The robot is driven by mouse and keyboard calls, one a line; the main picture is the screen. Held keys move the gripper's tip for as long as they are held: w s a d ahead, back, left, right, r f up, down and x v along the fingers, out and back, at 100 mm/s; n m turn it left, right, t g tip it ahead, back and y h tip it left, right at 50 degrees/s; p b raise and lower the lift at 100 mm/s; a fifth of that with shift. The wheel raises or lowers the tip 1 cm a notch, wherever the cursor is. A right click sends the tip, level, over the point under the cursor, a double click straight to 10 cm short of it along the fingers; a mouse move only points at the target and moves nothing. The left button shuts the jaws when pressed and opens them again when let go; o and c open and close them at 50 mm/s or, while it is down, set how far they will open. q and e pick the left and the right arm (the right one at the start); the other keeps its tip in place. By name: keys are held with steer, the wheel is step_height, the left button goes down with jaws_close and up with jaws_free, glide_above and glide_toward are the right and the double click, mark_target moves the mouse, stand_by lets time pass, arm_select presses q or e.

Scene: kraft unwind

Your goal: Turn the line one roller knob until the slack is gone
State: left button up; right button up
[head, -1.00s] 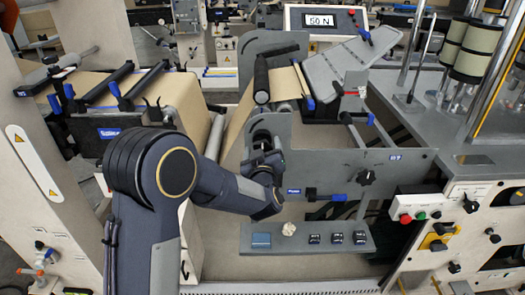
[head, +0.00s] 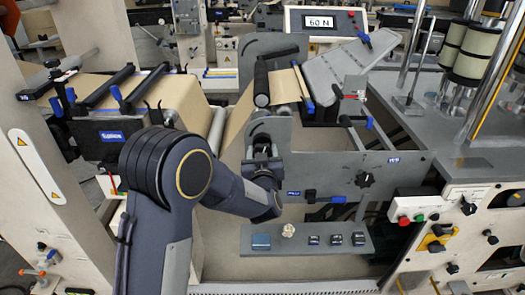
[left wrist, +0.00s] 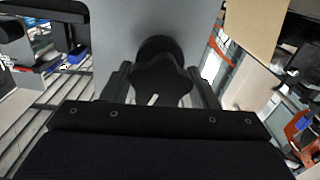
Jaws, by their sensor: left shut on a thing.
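The black lobed roller knob (left wrist: 160,80) shows in the left wrist view on a grey plate, with a short white mark on its face. My left gripper (left wrist: 162,88) has one finger on each side of it and is shut on it. In the head view my left gripper (head: 262,152) is at the grey side plate (head: 330,160), below the roller (head: 262,85); my arm hides most of the knob there. The brown paper web (head: 237,118) runs down from the roller and looks fairly straight. The display (head: 320,22) reads 60 N. My right gripper is not in view.
Another black knob (head: 364,180) sits on the plate to the right. A shelf (head: 345,240) below holds a blue block, a crumpled pale piece and several small dark blocks. A button box (head: 418,208) with red and green buttons stands at the right.

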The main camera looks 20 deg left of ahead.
arm_select(q)
steer(key=shift+r+m+p, duration=0.1)
steer(key=shift+m+p, duration=0.35)
steer(key=shift+m, duration=0.95)
steer(key=shift+m+p, duration=0.95)
steer(key=shift+m, duration=0.65)
steer(key=o, duration=1)
steer(key=shift+c, duration=0.2)
steer(key=b+v, duration=0.1)
steer(key=v, duration=0.6)
